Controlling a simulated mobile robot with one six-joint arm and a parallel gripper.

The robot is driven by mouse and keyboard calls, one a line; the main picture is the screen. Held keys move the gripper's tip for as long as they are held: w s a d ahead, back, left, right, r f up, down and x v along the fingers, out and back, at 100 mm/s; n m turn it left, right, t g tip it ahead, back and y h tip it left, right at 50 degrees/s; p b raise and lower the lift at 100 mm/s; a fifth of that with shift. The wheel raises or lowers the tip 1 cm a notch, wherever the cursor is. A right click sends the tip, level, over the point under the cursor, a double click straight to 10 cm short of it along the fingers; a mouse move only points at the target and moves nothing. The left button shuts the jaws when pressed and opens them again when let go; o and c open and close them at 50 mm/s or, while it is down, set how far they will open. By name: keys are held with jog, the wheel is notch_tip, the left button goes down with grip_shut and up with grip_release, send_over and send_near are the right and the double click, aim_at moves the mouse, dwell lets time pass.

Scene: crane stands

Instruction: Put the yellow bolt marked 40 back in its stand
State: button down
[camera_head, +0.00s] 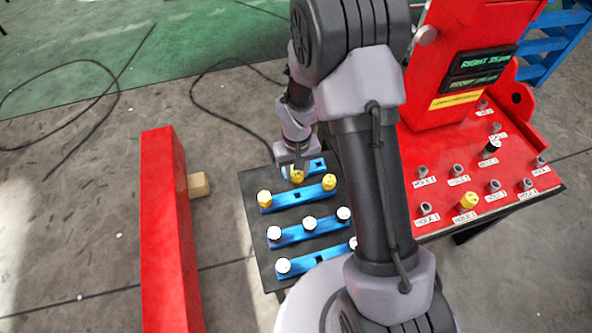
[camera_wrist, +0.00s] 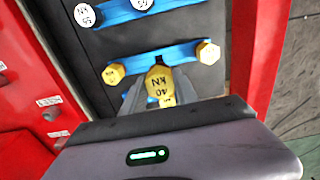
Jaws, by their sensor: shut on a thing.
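My gripper (camera_head: 297,167) is shut on the yellow bolt marked 40 kN (camera_wrist: 158,84), which also shows as a yellow head (camera_head: 297,176) in the head view. The wrist view shows it upright between the fingers. A blue stand (camera_head: 281,201) has a yellow bolt at each end and a dark square hole in its middle. Another blue stand (camera_head: 318,165) lies at the far edge, partly hidden by my gripper.
Two nearer blue stands hold white bolts (camera_head: 310,223) on the black table (camera_head: 252,185). A red panel (camera_head: 440,140) with labelled holes stands right, with one yellow bolt (camera_head: 468,201) and a black-topped one (camera_head: 491,147). A red beam (camera_head: 168,230) runs along the left.

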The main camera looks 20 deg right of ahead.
jog(key=shift+d, duration=0.25)
jog(key=shift+f, duration=0.1)
notch_tip(320, 180, down, 6)
jog(key=b, duration=0.5)
jog(key=shift+a+r, duration=0.1)
jog(key=shift+r, duration=0.1)
jog(key=shift+f+b, duration=1.55)
jog(key=shift+f, duration=0.15)
jog(key=c, duration=0.9)
grip_release()
jog(key=shift+o, duration=0.2)
